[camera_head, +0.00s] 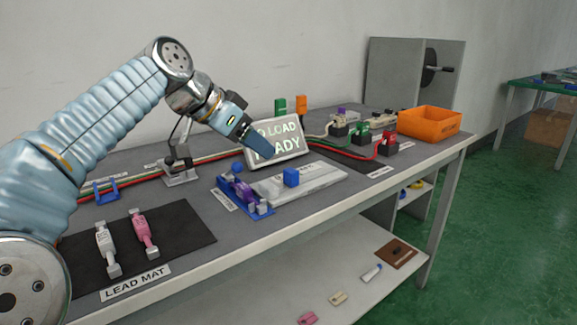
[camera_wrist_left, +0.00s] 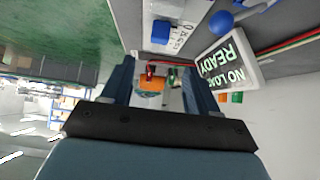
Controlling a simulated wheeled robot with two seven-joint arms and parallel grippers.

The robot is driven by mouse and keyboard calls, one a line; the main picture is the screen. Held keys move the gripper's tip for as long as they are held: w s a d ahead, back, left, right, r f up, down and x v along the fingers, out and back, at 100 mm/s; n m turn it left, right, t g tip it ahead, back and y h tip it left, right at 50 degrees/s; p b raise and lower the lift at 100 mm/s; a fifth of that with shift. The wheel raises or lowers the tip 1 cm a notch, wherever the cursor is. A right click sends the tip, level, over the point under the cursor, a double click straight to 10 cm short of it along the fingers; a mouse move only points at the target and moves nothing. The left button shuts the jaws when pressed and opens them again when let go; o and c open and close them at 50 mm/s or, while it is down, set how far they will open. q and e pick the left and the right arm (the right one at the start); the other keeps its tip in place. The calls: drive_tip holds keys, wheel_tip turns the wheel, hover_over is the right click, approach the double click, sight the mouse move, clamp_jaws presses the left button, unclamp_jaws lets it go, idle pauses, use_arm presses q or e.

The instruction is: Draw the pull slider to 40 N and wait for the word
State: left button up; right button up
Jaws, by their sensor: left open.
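The pull slider looks like a pale flat base (camera_head: 325,178) on the bench with a blue block (camera_head: 291,177) standing on it. The blue block also shows at the top of the wrist view (camera_wrist_left: 161,31). Behind it a tilted display (camera_head: 290,150) reads "NO LOAD" and "READY", partly covered by my gripper in the head view. My left gripper (camera_head: 262,150) is above and behind the block, in front of the display, apart from the block. In the wrist view the left gripper (camera_wrist_left: 157,66) is open with nothing between its fingers. My right gripper is not in view.
A blue fixture with a purple part (camera_head: 244,195) and a blue ball (camera_head: 238,168) stands left of the slider. A black lead mat (camera_head: 185,232) holds a white and a pink lead. An orange bin (camera_head: 430,122) and several coloured clamps sit at the right.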

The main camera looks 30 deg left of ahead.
sight(289, 170)
use_arm(q)
drive_tip(key=x, duration=1.2)
drive_tip(key=shift+w+d+f+b, duration=0.2)
drive_tip(key=shift+f+b, duration=0.15)
drive_tip(key=c, duration=0.8)
drive_tip(key=shift+w+d+r+p, duration=0.1)
drive_tip(key=shift+w+d+p, duration=0.15)
drive_tip(key=shift+w+p, duration=0.25)
drive_tip(key=shift+w+d+r+p, duration=0.1)
drive_tip(key=shift+w+d+p, duration=0.15)
drive_tip(key=shift+w, duration=0.45)
drive_tip(key=shift+w+d+f, duration=0.1)
drive_tip(key=shift+w, duration=0.2)
drive_tip(key=shift+f, duration=0.1)
drive_tip(key=o, duration=0.8)
